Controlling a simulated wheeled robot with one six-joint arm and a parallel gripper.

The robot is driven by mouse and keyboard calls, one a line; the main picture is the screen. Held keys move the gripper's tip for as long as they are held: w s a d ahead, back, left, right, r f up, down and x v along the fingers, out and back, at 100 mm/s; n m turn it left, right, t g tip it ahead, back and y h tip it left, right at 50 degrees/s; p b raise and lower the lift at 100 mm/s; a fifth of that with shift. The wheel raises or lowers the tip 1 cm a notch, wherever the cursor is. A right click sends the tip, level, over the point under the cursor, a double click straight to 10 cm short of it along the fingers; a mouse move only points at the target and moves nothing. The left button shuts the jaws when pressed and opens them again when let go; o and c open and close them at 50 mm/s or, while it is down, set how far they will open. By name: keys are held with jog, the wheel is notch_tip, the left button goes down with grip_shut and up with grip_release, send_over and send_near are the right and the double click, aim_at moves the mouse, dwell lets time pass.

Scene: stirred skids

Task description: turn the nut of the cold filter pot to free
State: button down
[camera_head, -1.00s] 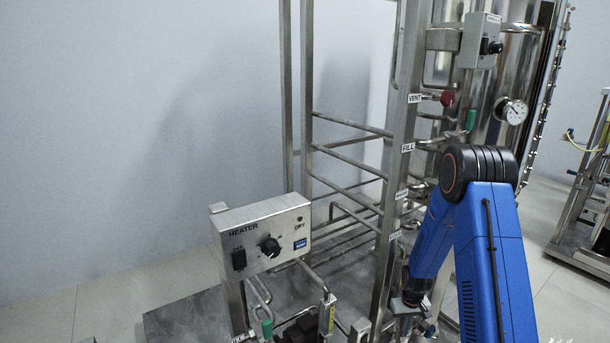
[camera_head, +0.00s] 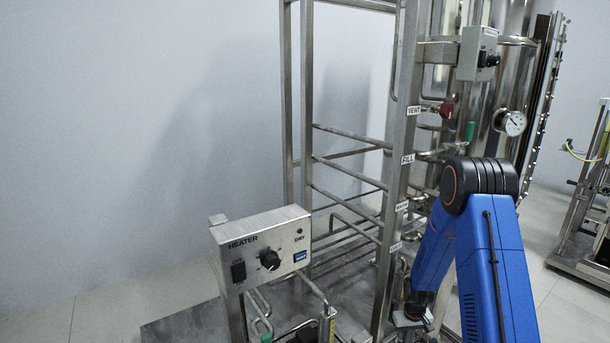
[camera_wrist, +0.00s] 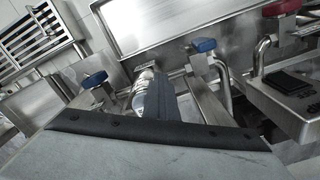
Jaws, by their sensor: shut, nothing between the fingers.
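My gripper (camera_wrist: 155,97) shows in the wrist view as a grey finger block ahead of the dark-edged pale housing. It is shut and empty. A shiny ribbed metal cylinder (camera_wrist: 143,82) stands right beside the fingers, partly covered by them; I cannot tell whether they touch, or whether this is the cold filter pot. No nut can be made out clearly. In the head view my gripper (camera_head: 412,318) is low at the foot of the steel upright, below my blue arm, and its fingers are too small to read.
Blue valve handles (camera_wrist: 203,45) (camera_wrist: 94,80) and a red handle (camera_wrist: 281,8) stand close around the gripper on bent pipes. A heater box (camera_head: 262,247) is left of the arm. The steel frame upright (camera_head: 400,150) is close beside the arm. Bare floor lies at left.

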jog(key=shift+d, duration=0.95)
jog(key=shift+w+d, duration=0.25)
jog(key=shift+d, duration=0.65)
jog(key=shift+s, duration=0.1)
notch_tip(320, 180, up, 6)
jog(key=shift+s+d, duration=0.15)
jog(key=shift+s, duration=0.15)
dwell(0.7)
jog(key=shift+r, duration=0.1)
